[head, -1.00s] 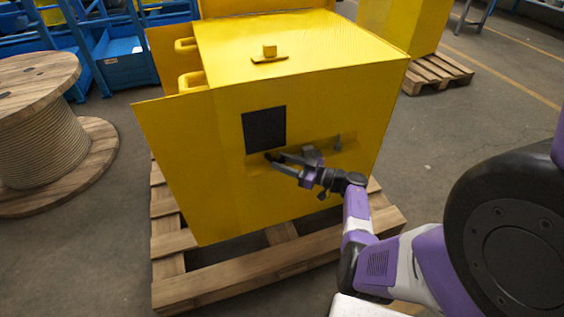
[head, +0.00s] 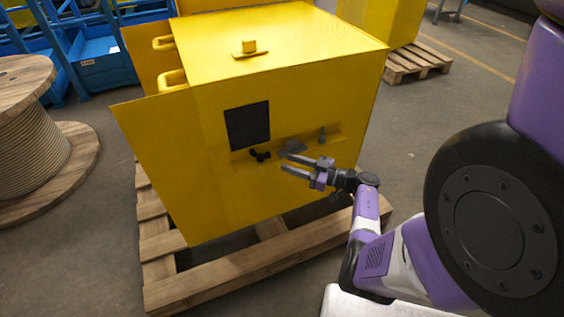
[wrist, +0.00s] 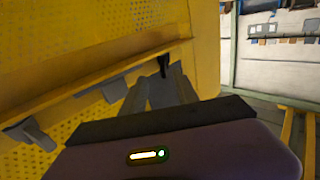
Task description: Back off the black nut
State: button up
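The black nut (head: 260,155) has several lobes and sits at the left end of the recessed strip on the front of the yellow cabinet (head: 215,185). In the wrist view, the black nut (wrist: 163,66) shows small beyond the fingers. My gripper (head: 286,163) is open and empty. Its fingertips point at the nut from the right, a little lower and apart from it. In the wrist view, my gripper (wrist: 160,77) shows two spread grey fingers with the nut seen near the gap between their tips.
A grey block (head: 293,147) and a grey lever (head: 322,134) sit along the same strip, right of the nut. A dark square panel (head: 247,126) is above it. The cabinet stands on a wooden pallet (head: 230,268). A cable reel (head: 35,140) stands at the left.

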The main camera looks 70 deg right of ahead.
notch_tip(320, 180, down, 4)
jog(key=s+b, duration=0.3)
jog(key=b, duration=0.5)
send_near(267, 159)
jog(key=w, duration=0.2)
jog(key=shift+w+d+r+b, duration=0.15)
jog(key=shift+w+b, duration=0.3)
jog(key=shift+w, duration=0.9)
jog(key=shift+w+d+r+b, duration=0.1)
jog(key=shift+w+d+b, duration=0.25)
jog(key=shift+w, duration=1)
jog(key=shift+w+d+r+b, duration=0.15)
jog(key=shift+w+b, duration=0.35)
jog(key=shift+w, duration=0.85)
grip_shut()
